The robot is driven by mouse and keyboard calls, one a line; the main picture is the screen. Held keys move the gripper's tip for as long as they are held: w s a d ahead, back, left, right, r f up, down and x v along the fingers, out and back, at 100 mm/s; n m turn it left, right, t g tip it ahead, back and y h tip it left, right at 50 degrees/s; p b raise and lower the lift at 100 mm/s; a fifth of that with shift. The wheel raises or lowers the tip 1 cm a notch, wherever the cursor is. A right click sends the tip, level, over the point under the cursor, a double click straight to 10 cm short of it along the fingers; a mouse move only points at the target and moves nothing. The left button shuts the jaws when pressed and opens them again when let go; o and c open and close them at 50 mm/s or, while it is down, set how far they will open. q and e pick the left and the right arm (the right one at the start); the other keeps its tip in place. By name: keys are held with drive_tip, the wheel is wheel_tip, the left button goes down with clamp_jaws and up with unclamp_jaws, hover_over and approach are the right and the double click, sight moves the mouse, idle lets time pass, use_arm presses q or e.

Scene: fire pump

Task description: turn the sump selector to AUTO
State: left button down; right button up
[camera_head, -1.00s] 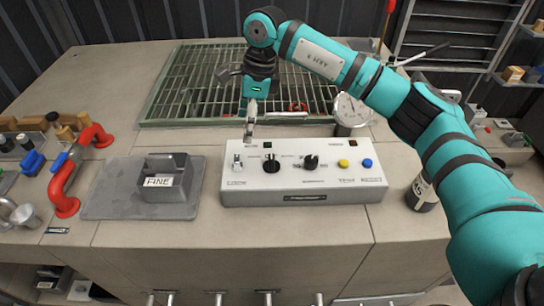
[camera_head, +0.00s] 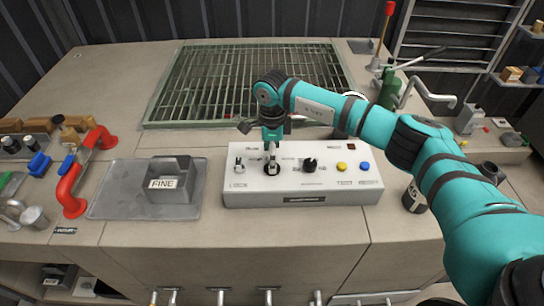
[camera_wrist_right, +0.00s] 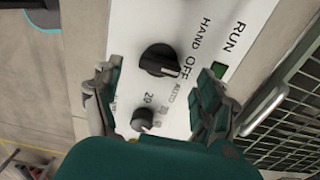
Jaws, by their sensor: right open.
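The sump selector (camera_wrist_right: 158,60) is a black rotary knob on the white control box (camera_head: 300,192). In the right wrist view, HAND, OFF and AUTO are printed beside it. A pale mark on the knob faces the OFF and AUTO side; I cannot tell exactly which word it points to. My right gripper (camera_head: 272,160) points down over this knob and hides part of it in the head view. In the right wrist view its open fingers (camera_wrist_right: 160,76) stand on either side of the knob, with visible gaps. My left gripper is not in view.
A toggle (camera_head: 239,165) is left of the selector; a second black knob (camera_head: 310,164), a yellow button (camera_head: 342,167) and a blue button (camera_head: 365,166) are right. A FINE bin (camera_head: 170,180) stands left on a grey mat. A green-framed grating (camera_head: 200,85) lies behind.

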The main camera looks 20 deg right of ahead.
drive_tip(key=shift+f, duration=1.4)
drive_tip(key=shift+c, duration=0.4)
drive_tip(key=c, duration=1.1)
